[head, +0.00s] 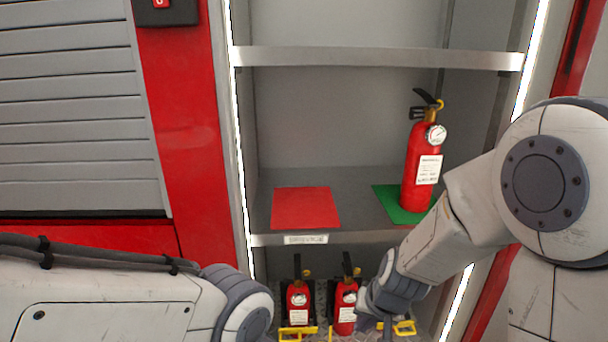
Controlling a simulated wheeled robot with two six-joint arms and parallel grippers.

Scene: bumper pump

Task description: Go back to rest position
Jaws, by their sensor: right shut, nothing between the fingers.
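My right arm comes in from the right, and my right gripper (387,326) points down at the bottom edge, partly cut off. It is shut and empty, just right of the lower extinguishers. My left arm comes in low from the left; its gripper is out of the picture. A red fire extinguisher (422,165) with a white label, a gauge and a black handle stands upright on a green mat (390,200) on the shelf. The red mat (305,208) to its left is bare.
Two red extinguishers (298,302) (345,305) stand upright below the shelf, near yellow brackets (298,333). The grey shelf (355,180) carries a small label (305,239). An upper shelf (380,57) and lit side edges frame the compartment. A grey shutter (70,110) is at left.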

